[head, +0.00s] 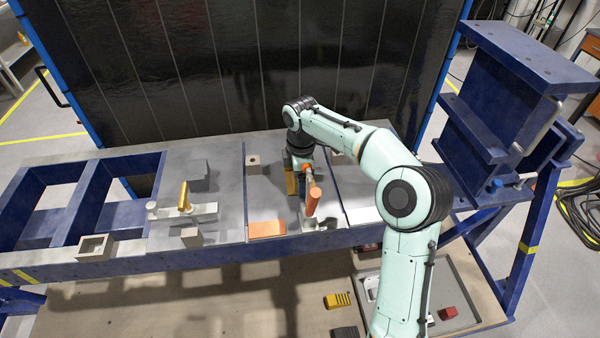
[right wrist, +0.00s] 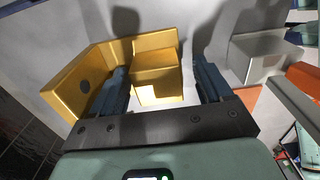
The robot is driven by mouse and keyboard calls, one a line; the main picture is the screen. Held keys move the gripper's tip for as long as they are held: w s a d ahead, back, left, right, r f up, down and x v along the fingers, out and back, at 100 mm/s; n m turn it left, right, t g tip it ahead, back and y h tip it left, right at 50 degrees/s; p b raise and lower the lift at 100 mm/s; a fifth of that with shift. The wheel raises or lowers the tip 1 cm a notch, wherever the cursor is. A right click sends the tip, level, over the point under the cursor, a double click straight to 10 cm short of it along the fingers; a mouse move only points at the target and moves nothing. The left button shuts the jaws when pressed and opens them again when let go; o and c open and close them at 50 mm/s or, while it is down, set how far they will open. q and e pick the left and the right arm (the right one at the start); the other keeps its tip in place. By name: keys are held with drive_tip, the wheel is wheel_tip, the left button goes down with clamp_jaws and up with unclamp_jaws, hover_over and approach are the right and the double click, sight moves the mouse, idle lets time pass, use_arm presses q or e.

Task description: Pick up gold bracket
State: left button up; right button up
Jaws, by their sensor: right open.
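The gold bracket (right wrist: 152,72) has an angled shape, with a block-like part and a long wing reaching left, and sits on a grey surface. In the head view only a bit of the bracket (head: 291,183) shows beneath my right arm. My right gripper (right wrist: 165,85) is open above it, with the block-like part between its two dark fingers. The left finger lies in front of the angle between block and wing; I cannot tell whether it touches. In the head view the right gripper (head: 300,163) is mostly hidden by its own wrist. My left gripper is not in view.
An orange-handled clamp (head: 313,197) stands just right of the bracket. A gold-handled clamp (head: 184,196) and grey blocks (head: 199,172) are on the left of the bench. A flat orange pad (head: 267,229) lies at its front edge. A dark panel (head: 240,70) rises behind.

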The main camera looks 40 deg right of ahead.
drive_tip(key=shift+w, duration=0.15)
drive_tip(key=c, duration=1.4)
drive_tip(key=shift+r, duration=0.1)
